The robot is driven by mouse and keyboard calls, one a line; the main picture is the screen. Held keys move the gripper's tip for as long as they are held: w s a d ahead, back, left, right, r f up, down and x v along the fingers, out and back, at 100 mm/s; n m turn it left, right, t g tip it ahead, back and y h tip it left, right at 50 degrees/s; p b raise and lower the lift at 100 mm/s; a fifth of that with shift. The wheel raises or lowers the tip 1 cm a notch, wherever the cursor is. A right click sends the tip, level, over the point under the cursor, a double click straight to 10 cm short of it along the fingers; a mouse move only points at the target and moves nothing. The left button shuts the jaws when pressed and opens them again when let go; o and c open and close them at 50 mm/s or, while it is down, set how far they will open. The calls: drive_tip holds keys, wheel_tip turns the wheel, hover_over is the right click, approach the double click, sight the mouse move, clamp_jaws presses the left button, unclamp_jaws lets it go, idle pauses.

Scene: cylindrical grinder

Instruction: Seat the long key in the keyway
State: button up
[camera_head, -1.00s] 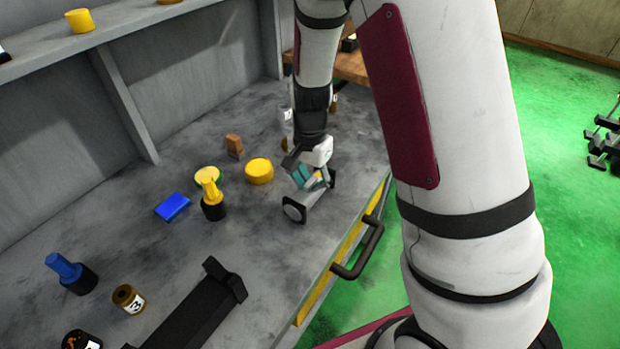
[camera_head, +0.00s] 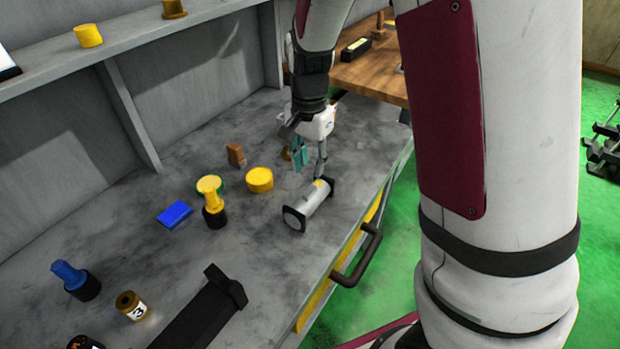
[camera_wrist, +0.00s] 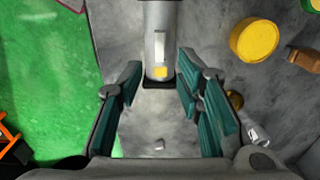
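A grey shaft (camera_head: 308,207) with dark square end plates lies on the bench in the head view. In the wrist view the shaft (camera_wrist: 160,25) shows at top centre, ahead of my fingertips. A pale narrow bar (camera_wrist: 160,46) shows along its upper face, with a yellow patch (camera_wrist: 161,73) near the close end. The bar may be the long key in the keyway; I cannot tell whether it is fully seated. My gripper (camera_head: 311,162) is open and empty, just beyond the shaft's far end; its teal-padded fingers (camera_wrist: 160,78) stand wide apart in the wrist view.
A yellow disc (camera_head: 259,179), a brown block (camera_head: 236,155), a blue block (camera_head: 174,214) and a yellow-and-black part (camera_head: 214,207) lie left of the shaft. A black stand (camera_head: 200,315) is in front. The bench's handled front edge (camera_head: 358,256) is at right.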

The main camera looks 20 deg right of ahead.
drive_tip(key=s+r+n+t+y, duration=0.15)
drive_tip(key=s+r+n, duration=0.35)
drive_tip(key=s+r, duration=0.8)
drive_tip(key=s+r+n+t+h, duration=0.1)
drive_tip(key=s+n, duration=0.4)
drive_tip(key=s, duration=0.7)
wheel_tip(320, 180, up, 2)
drive_tip(key=shift+d+r+n+t, duration=0.2)
drive_tip(key=shift+n+t, duration=0.2)
drive_tip(key=shift+t, duration=0.15)
drive_tip(key=shift+s+h, duration=0.1)
drive_tip(key=shift+h, duration=0.15)
drive_tip(key=shift+s+r+t+p, duration=0.1)
drive_tip(key=shift+r+t+p, duration=0.2)
drive_tip(key=shift+r+p, duration=1.05)
drive_tip(key=shift+r, duration=0.1)
